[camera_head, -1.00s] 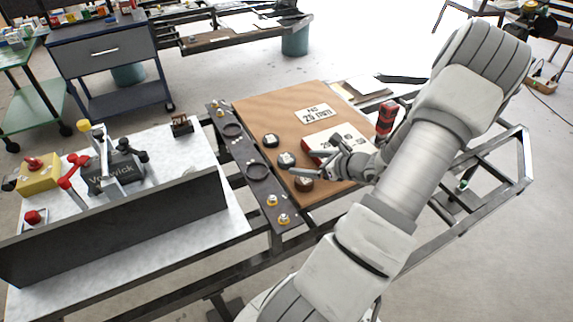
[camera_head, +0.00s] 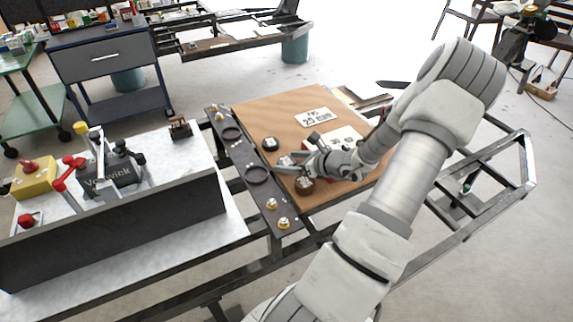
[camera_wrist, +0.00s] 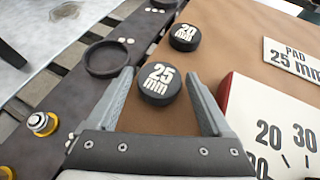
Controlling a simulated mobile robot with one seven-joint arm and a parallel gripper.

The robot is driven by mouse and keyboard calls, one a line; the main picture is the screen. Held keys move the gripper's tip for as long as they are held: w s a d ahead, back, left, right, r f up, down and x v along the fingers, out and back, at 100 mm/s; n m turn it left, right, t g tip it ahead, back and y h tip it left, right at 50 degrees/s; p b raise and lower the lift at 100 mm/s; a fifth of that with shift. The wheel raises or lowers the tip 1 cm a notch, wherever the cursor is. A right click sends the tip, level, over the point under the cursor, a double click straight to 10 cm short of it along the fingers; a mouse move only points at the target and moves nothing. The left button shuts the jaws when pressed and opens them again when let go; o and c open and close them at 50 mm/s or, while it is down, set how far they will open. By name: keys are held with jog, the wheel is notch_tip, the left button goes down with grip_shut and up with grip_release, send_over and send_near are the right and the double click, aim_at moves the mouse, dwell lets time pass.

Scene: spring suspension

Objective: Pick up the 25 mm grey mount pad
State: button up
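The 25 mm mount pad (camera_wrist: 160,83) is a dark round puck with white "25 mm" lettering on top, lying on the brown board. My gripper (camera_wrist: 160,78) is open, with one finger on each side of the pad in the wrist view. I cannot tell whether the fingertips are down at its height; no contact shows. In the head view the pad (camera_head: 284,160) is partly hidden by my gripper (camera_head: 296,157). A similar 20 mm pad (camera_wrist: 185,37) lies beyond it; it also shows in the head view (camera_head: 270,143).
Another dark pad (camera_head: 305,184) lies on the near side of my gripper. A red-sided box with a white numbered face (camera_wrist: 268,125) stands close to the right finger. A "PAD 25 mm" card (camera_wrist: 293,62) lies further right. A dark rail with rings (camera_wrist: 106,58) runs along the left.

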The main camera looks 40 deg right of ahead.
jog(key=c, duration=1.1)
jog(key=shift+o, duration=0.2)
jog(key=shift+r, duration=0.1)
